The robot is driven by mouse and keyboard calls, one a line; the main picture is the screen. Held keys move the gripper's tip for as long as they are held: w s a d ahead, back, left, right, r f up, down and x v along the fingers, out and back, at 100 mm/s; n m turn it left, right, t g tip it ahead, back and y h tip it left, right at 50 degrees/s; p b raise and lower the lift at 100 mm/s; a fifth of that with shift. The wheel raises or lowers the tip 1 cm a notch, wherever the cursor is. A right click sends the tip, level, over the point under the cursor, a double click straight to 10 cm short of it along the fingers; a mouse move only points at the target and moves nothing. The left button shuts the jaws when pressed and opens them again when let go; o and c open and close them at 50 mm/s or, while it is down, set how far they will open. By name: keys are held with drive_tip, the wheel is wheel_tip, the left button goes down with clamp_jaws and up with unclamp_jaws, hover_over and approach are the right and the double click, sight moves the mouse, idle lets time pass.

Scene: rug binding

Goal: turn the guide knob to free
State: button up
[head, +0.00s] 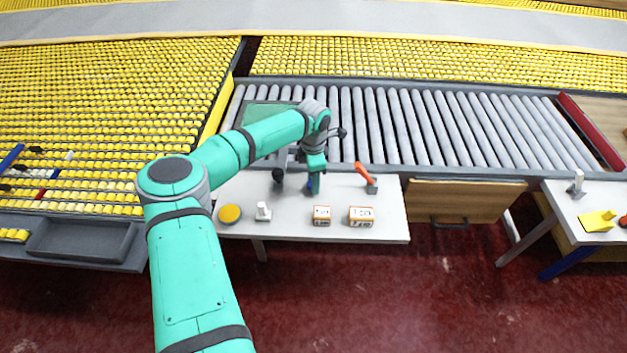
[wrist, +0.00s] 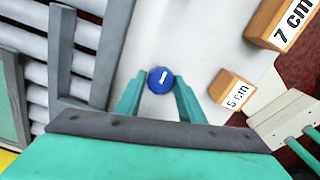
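The guide knob is a small round blue knob (wrist: 160,80) with a white pointer line, seen in the wrist view on a pale surface. The line runs nearly upright in that view, leaning slightly right. My gripper (wrist: 159,88) is open, with one green finger on each side of the knob near the fingertips. I cannot tell whether either finger touches it. In the head view my gripper (head: 314,180) points down over the white table (head: 385,227), and only a bit of blue shows beside it.
Two orange-and-white blocks, marked 5 cm (wrist: 233,92) and 7 cm (wrist: 284,22) in the wrist view, stand nearby. An orange-handled lever (head: 365,175), a yellow disc (head: 230,214) and a white fixture (head: 263,212) are on the table. The roller conveyor (head: 430,125) runs behind.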

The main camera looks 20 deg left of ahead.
drive_tip(key=shift+o, duration=1.2)
wheel_tip(320, 180, up, 11)
drive_tip(key=shift+f, duration=0.1)
